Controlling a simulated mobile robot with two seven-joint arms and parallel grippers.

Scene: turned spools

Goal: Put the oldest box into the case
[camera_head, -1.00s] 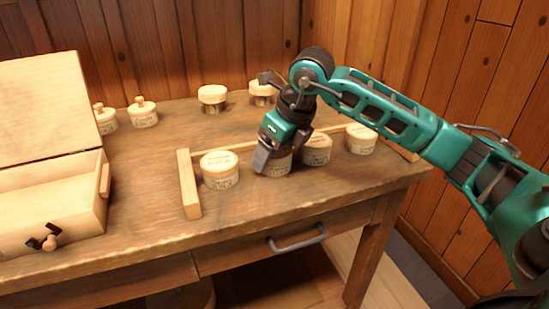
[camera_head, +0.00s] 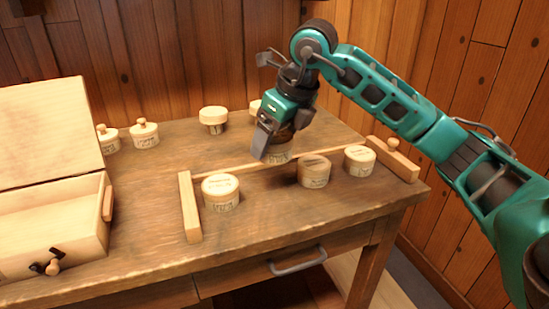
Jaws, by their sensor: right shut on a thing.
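My right gripper (camera_head: 270,140) is shut on a round wooden box (camera_head: 280,152) and holds it raised, over the long wooden rail. The gripper hides much of this box, and its label is too small to read. Three similar lidded boxes stand in the rack: one at the left (camera_head: 220,192), one right of the middle (camera_head: 313,171) and one at the right (camera_head: 359,160). The open wooden case (camera_head: 52,215) stands at the left with its lid (camera_head: 45,130) up. Its visible inside looks empty. My left gripper is not in view.
A wide-lidded box (camera_head: 213,119) stands at the back, another partly hidden by my arm. The rack's left end bar (camera_head: 190,207) rises between boxes and case. Bare tabletop (camera_head: 145,195) lies beside the case.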

